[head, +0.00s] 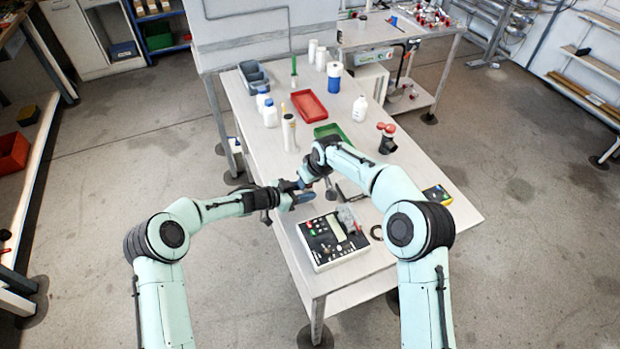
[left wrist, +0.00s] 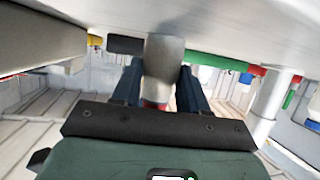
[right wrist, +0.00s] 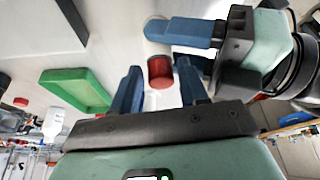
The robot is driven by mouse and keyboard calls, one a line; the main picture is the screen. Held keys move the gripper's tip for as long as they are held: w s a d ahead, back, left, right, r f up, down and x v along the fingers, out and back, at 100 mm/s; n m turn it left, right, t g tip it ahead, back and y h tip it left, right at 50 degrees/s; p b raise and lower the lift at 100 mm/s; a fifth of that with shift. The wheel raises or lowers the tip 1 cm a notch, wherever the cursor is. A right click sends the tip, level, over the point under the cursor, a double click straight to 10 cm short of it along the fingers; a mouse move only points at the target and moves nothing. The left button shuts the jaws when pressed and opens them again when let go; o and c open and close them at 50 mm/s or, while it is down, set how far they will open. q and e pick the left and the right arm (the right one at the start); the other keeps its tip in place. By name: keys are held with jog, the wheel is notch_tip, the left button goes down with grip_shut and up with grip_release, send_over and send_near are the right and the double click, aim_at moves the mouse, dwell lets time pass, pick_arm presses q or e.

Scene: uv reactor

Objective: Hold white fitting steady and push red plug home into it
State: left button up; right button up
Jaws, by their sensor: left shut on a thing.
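My left gripper (head: 301,190) is above the near part of the table, shut on the pale, cylindrical white fitting (left wrist: 165,58), which shows between its fingers in the left wrist view. In the right wrist view its blue finger (right wrist: 188,30) reaches in from the right to the fitting. The red plug (right wrist: 161,72), a short red cylinder, lies between the fingertips of my right gripper (right wrist: 160,76). Narrow gaps show beside the plug, so this gripper looks open around it. How far the plug is inside the fitting cannot be told. In the head view, my arms hide plug and fitting.
A control box (head: 333,238) stands on the near table, close below both grippers. A green tray (head: 331,133), a red tray (head: 309,105), bottles (head: 270,112) and a black pipe piece with red caps (head: 387,138) stand farther back. A yellow meter (head: 437,194) lies at the right edge.

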jog(key=shift+o, duration=0.7)
jog(key=v, duration=1.2)
jog(key=shift+a, duration=0.1)
